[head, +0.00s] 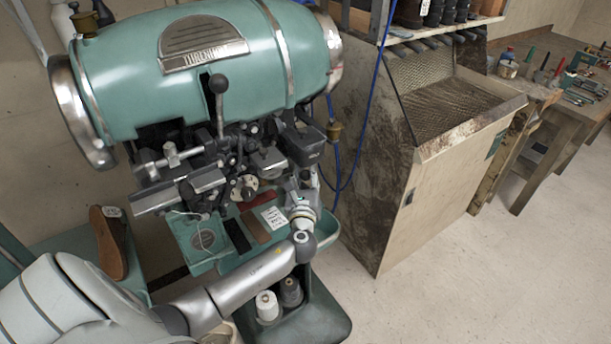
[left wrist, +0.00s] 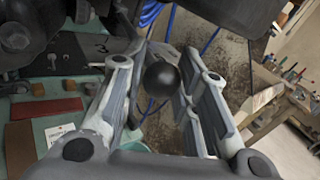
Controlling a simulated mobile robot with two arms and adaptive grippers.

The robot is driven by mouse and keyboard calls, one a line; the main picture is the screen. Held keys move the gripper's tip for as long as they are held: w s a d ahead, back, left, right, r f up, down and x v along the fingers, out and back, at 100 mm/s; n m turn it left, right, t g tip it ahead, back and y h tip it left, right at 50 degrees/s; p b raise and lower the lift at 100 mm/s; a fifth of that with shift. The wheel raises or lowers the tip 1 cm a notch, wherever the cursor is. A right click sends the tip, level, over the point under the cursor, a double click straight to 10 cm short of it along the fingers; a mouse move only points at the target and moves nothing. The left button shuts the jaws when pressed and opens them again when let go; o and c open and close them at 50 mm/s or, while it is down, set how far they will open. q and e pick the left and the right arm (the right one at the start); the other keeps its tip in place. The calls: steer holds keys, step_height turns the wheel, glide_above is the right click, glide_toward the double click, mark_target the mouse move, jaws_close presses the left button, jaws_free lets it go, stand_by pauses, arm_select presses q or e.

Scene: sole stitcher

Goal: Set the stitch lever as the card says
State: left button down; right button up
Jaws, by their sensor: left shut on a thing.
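The teal stitching machine (head: 200,75) fills the upper left of the head view. My left gripper (head: 308,182) is at its right underside, partly lost against dark parts. In the left wrist view, my left gripper (left wrist: 166,62) is shut on a black ball knob (left wrist: 161,80), which sits between its fingers. The lever's shaft is hidden there. A dark scale plate (left wrist: 75,55) with a "3" lies to the left of the knob. A white card (head: 272,217) lies on the machine's teal tray, its print unreadable; it also shows in the left wrist view (left wrist: 58,134). My right gripper is not in view.
Another ball-topped lever (head: 218,84) stands on the machine's front. Leather strips (head: 255,227) lie beside the card. Thread spools (head: 267,306) stand below my arm. A brown shoe sole (head: 108,243) is at left. A dirty cabinet (head: 375,170) and blue cable stand to the right.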

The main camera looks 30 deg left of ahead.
arm_select(q)
steer(key=shift+w+d+y, duration=0.3)
steer(key=shift+w+d, duration=0.05)
stand_by(0.3)
steer(key=w+d+n+g+y+b, duration=0.2)
steer(key=w+n+g+y+b, duration=0.4)
steer(key=w+b, duration=0.3)
steer(key=shift+d+n+g+y+b, duration=0.35)
steer(key=shift+g+b, duration=0.55)
steer(key=shift+b, duration=0.8)
steer(key=shift+a, duration=0.15)
